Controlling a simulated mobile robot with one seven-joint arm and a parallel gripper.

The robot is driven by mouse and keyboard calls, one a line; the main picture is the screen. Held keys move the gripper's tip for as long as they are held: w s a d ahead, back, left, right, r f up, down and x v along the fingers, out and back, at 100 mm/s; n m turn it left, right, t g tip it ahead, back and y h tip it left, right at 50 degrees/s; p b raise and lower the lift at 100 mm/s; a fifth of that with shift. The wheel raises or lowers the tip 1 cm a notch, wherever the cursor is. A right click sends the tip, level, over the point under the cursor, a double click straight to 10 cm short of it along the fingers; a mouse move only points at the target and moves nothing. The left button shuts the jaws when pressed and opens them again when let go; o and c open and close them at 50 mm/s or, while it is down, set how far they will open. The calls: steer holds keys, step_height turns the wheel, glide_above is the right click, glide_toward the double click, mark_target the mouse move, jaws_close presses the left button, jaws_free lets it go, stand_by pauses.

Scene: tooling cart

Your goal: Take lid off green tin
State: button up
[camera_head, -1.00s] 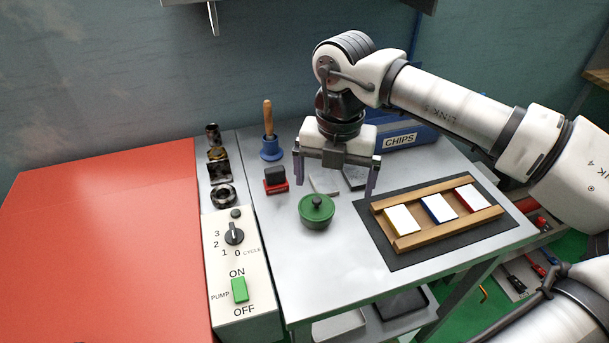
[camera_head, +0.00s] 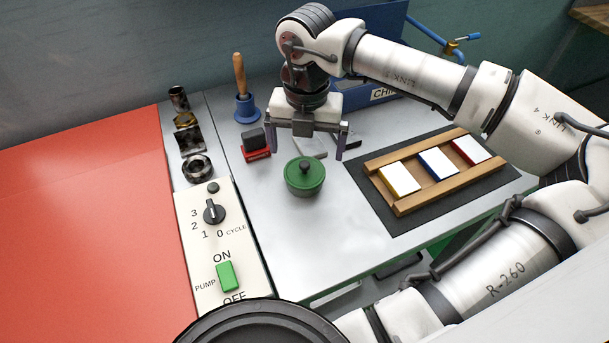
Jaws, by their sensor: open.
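The green tin (camera_head: 304,184) stands upright on the grey cart top. My gripper (camera_head: 307,154) is open, fingers pointing down and spread wide. It hangs above and behind the tin, and appears empty. One finger is near the red-based block at left, the other right of the tin. I cannot tell the exact height of the fingertips over the cart.
A wooden rack (camera_head: 400,208) with coloured-edged white tiles lies right. A control panel (camera_head: 205,243) is at left front. The cart's front is clear.

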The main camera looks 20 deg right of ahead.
mark_target(305, 162)
steer(key=f, duration=0.2)
steer(key=f+b, duration=0.1)
steer(key=f, duration=0.2)
steer(key=shift+w+a+f, duration=0.1)
steer(key=shift+w+f, duration=0.05)
steer(key=shift+w, duration=0.05)
steer(key=c, duration=1)
